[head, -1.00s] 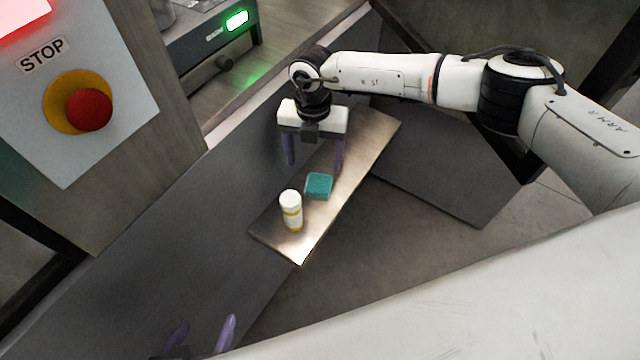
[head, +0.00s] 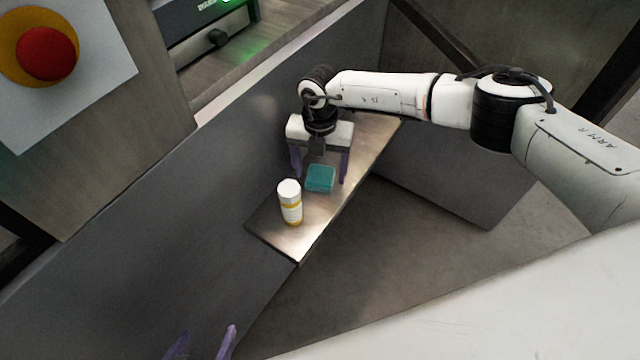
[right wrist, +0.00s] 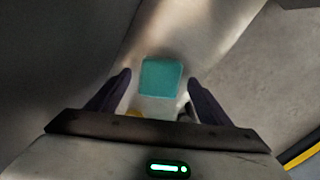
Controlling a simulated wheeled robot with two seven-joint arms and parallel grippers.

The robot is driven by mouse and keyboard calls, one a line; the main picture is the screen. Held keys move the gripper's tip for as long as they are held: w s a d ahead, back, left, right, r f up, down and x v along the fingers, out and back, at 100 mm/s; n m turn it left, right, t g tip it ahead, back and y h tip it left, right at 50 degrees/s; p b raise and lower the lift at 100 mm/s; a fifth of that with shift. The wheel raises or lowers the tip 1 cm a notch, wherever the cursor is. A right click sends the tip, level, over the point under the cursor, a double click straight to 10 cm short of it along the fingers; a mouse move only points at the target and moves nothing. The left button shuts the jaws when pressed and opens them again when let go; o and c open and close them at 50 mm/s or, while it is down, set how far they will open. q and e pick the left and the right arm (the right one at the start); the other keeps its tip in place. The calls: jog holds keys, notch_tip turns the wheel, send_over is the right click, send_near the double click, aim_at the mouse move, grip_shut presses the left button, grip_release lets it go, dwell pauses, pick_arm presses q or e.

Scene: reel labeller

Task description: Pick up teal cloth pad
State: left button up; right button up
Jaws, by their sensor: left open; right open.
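The teal cloth pad (head: 320,179) lies on a narrow metal shelf (head: 272,237). My right gripper (head: 320,172) is open above and around the far side of the pad, its purple fingers apart. In the right wrist view the pad (right wrist: 161,77) shows just beyond and between the open fingertips (right wrist: 159,80), with nothing gripped. My left gripper (head: 202,345) shows only as two purple fingertips at the bottom edge. They are apart and empty, well away from the pad.
A white bottle with a yellow band (head: 290,203) stands upright on the shelf close to the pad, nearer the shelf's front end. A grey panel (head: 150,220) runs along the shelf's left. A red stop button (head: 47,54) is at upper left.

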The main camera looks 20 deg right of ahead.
jog(key=c, duration=1.2)
jog(key=shift+r, duration=0.2)
